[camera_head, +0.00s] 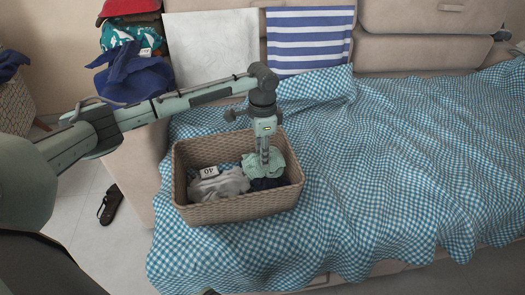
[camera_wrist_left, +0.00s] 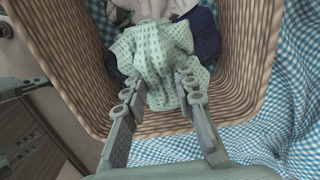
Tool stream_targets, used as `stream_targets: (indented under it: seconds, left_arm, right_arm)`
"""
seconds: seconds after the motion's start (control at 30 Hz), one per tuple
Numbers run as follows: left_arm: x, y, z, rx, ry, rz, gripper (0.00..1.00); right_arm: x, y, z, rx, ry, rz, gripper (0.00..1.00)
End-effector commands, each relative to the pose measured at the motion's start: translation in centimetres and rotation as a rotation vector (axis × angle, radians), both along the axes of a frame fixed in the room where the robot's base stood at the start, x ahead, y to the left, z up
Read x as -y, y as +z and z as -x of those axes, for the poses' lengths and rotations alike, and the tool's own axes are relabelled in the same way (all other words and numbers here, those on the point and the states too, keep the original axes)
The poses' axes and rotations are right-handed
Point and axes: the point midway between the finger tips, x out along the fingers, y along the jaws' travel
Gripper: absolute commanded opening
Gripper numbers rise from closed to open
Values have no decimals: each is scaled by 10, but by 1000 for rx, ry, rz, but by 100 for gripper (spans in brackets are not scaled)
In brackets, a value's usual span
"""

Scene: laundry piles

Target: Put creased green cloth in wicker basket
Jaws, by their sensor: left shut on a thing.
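The creased green cloth (camera_head: 276,165) is inside the wicker basket (camera_head: 240,208), at its right side. It also shows in the left wrist view (camera_wrist_left: 155,60), pale green with a dotted pattern and bunched up. My left gripper (camera_head: 264,158) points down into the basket and is shut on the green cloth. In the left wrist view its two fingers (camera_wrist_left: 160,92) lie on either side of a gathered part of the cloth. The basket's woven wall (camera_wrist_left: 60,65) surrounds the cloth there.
Grey cloth (camera_head: 220,185) and dark blue cloth (camera_head: 268,184) also lie in the basket. The basket stands on a blue checked cover (camera_head: 400,170) on the sofa. A striped blue cloth (camera_head: 310,40) and a white cloth (camera_head: 212,45) hang on the backrest. A brown shoe (camera_head: 110,204) lies on the floor.

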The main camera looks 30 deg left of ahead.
Motion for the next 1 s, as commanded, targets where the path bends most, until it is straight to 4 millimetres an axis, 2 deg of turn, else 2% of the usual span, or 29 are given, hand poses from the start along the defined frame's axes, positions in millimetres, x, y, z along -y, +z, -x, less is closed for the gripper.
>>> stream_targets:
  seconds: [0.1,0.13,0.27,0.67,0.77,0.8,1.0]
  left_arm:
    - [0,0,0,0,0,0,2]
    - [0,0,0,0,0,0,30]
    - [0,0,0,0,0,0,46]
    - [0,3,-1,2,0,-1,47]
    - [0,11,-1,4,0,-1,47]
    - [0,24,-1,4,1,0,47]
    - [0,71,-1,4,0,2,47]
  right_arm:
    - [-3,-5,0,-6,-3,-6,40]
    - [-3,-5,0,-5,-3,-7,40]
    - [-4,-3,-3,0,-2,-8,40]
    - [1,-1,-4,2,3,5,40]
    - [2,17,-1,14,4,15,40]
    - [2,16,-1,8,4,12,40]
    - [1,6,-1,2,2,6,40]
